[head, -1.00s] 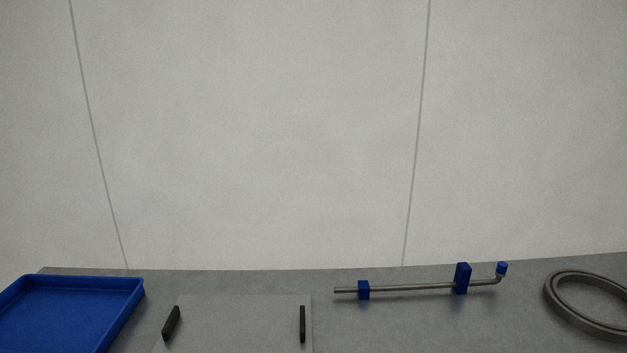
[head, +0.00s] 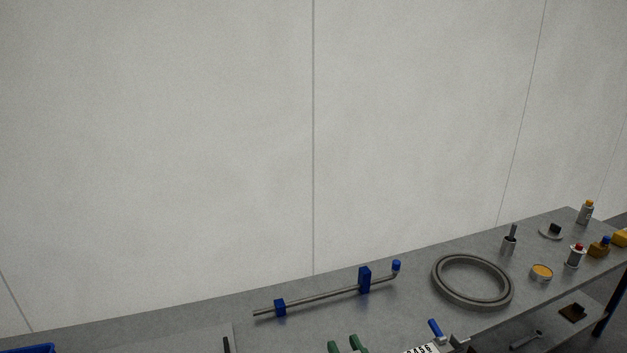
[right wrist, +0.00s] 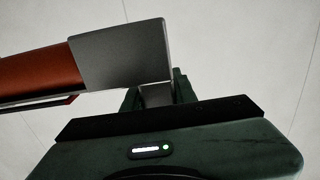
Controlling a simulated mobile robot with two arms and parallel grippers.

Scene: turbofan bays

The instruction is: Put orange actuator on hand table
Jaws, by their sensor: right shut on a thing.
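The orange actuator (right wrist: 40,72) shows in the right wrist view as an orange cylinder with a grey block at one end. My right gripper (right wrist: 155,92) is shut on the grey block, and the orange part sticks out to the left. In the head view, green fingertips of my right gripper (head: 346,345) just show at the bottom edge; the actuator is not visible there. A long grey table (head: 180,325) runs along the wall; I cannot tell whether it is the hand table. My left gripper is not in view.
A pipe with blue clamps (head: 325,293) and a grey ring (head: 435,280) lie on the table. A can (head: 542,272), a bottle (head: 586,212) and other small items stand at right. A blue tray (head: 30,349) shows at lower left. A white numbered plate (head: 425,349) shows at the bottom.

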